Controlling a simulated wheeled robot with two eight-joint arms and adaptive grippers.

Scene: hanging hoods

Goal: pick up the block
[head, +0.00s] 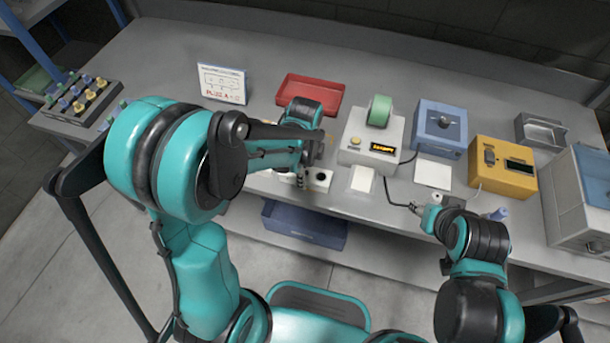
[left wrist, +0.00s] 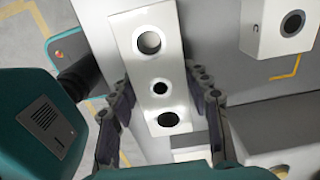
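In the head view, the white block (head: 319,180) is partly hidden behind my left gripper (head: 305,178) near the table's front edge. In the left wrist view, my left gripper (left wrist: 165,92) is open, with one finger on each side of the block and gaps visible. My right gripper (head: 431,212) is low at the front right, small and partly hidden; its finger state is unclear.
A red tray (head: 310,92), a white tape device (head: 372,140), a blue box (head: 440,128) and a yellow box (head: 503,165) stand along the table. A blue bin (head: 305,224) sits below the front edge. A sign (head: 222,83) stands at the left back.

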